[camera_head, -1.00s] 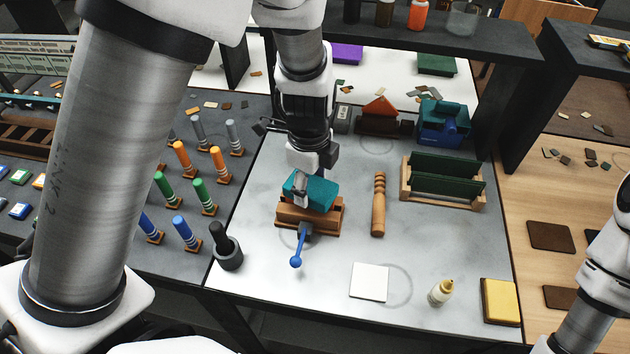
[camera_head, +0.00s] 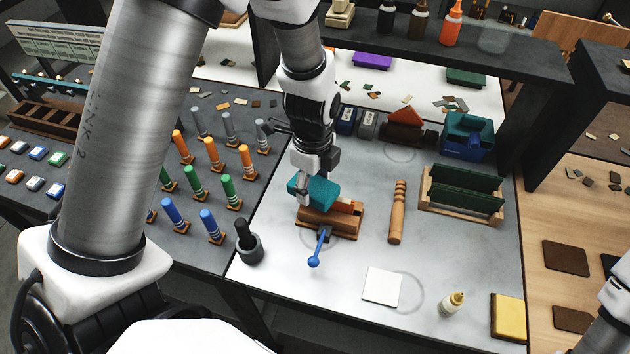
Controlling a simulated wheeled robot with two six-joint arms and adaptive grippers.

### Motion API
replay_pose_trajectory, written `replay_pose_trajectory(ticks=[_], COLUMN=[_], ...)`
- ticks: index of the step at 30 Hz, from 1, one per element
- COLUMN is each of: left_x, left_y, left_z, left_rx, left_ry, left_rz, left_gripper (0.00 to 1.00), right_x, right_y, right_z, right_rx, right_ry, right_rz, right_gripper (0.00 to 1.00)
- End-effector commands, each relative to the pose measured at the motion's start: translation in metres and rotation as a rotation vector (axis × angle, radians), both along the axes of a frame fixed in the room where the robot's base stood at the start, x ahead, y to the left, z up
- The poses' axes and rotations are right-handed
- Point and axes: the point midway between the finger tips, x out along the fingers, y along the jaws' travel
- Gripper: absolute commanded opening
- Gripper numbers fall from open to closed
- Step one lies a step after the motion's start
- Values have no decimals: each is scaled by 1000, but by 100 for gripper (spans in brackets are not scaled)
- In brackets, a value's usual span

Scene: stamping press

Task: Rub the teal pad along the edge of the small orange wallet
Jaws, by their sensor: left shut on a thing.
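A wooden clamp (camera_head: 322,223) with a blue lever handle (camera_head: 318,248) stands on the grey mat. An orange piece (camera_head: 345,207), likely the small orange wallet, shows at the clamp's top right; the rest of it is hidden. My left gripper (camera_head: 303,189) is shut on the teal pad (camera_head: 320,190) and holds it over the left part of the clamp's top. I cannot tell whether the pad touches the orange edge. Only part of my right arm shows at the right edge; its gripper is out of view.
A wooden stick (camera_head: 398,211), a rack with dark green panels (camera_head: 462,190) and a white tile (camera_head: 382,287) lie right of the clamp. A dark mortar (camera_head: 249,247) and several coloured posts stand left. A glue bottle (camera_head: 452,304) and yellow block (camera_head: 508,317) are front right.

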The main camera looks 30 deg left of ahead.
Motion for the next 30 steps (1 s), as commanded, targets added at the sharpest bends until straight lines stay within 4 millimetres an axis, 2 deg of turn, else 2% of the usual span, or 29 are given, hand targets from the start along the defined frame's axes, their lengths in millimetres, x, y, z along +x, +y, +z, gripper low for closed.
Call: replay_pose_trajectory(ticks=[15,26,30], left_x=[10,11,13], left_y=[-35,-37,-44], left_z=[-3,-1,-3], left_rx=[1,0,3], left_ry=[1,0,-1], left_rz=[1,2,1], left_gripper=[12,12,12], right_x=[0,0,0], right_y=[0,0,0], right_z=[-22,-21,-27], right_rx=[0,0,0], right_ry=[0,0,0], right_rz=[0,0,0], right_gripper=[40,40,40])
